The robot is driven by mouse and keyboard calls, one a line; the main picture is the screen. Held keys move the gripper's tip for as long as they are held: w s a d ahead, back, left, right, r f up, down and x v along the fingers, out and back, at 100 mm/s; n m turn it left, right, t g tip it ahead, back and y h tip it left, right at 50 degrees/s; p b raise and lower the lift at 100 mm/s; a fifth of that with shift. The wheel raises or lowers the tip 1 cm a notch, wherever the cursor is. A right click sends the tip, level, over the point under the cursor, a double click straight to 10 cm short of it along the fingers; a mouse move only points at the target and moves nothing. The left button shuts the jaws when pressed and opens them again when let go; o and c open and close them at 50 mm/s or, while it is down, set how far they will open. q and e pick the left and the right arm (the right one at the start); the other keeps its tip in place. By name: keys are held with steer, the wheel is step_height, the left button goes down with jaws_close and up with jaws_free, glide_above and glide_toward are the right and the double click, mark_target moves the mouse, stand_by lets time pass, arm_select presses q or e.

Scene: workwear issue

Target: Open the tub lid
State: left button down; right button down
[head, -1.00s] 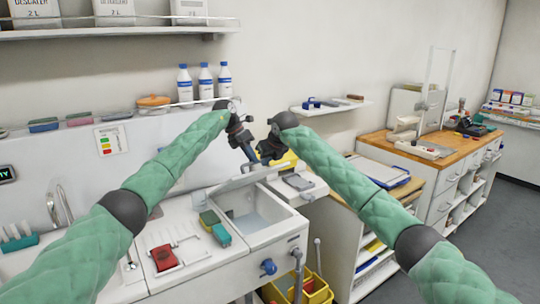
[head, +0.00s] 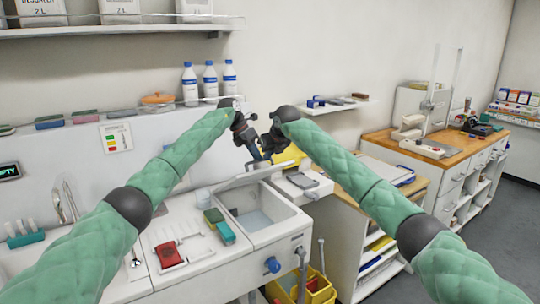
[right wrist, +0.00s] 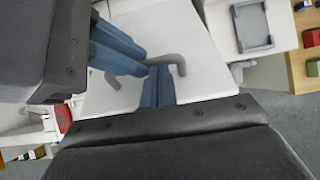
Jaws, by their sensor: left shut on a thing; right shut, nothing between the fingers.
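The white tub (head: 283,214) is a basin set in the counter, with its inside partly uncovered. Its white lid (head: 252,177) stands raised at the tub's back edge, seen nearly edge-on. In the right wrist view the lid is a pale panel (right wrist: 118,98) with a grey bar handle (right wrist: 172,60). My left gripper (head: 252,150) is at the lid and shut on the handle; its blue fingers (right wrist: 130,60) reach it from the upper left. My right gripper (head: 268,152) is shut and empty close beside it, its fingertips (right wrist: 158,75) by the handle. The exact contact is partly hidden.
A yellow bucket (head: 313,287) stands below. A grey tray (head: 300,180) lies right of the tub. Bottles (head: 210,80) stand on the ledge behind.

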arm_select(q)
steer(key=c, duration=1.7)
jaws_free()
steer(key=shift+w+a+f, duration=0.1)
steer(key=shift+a+f, duration=0.4)
steer(key=shift+f, duration=0.25)
arm_select(e)
steer(key=shift+f, duration=0.1)
arm_select(q)
steer(key=shift+o, duration=1.2)
steer(key=shift+w+a+f, duration=0.15)
steer(key=shift+w, duration=0.2)
arm_select(e)
steer(key=shift+w+a+f, duration=0.25)
steer(key=shift+w+f, duration=0.1)
steer(key=shift+w, duration=0.05)
arm_select(q)
steer(key=shift+s+r, duration=0.1)
steer(key=shift+r, duration=0.15)
arm_select(e)
steer(key=shift+s+r, duration=0.1)
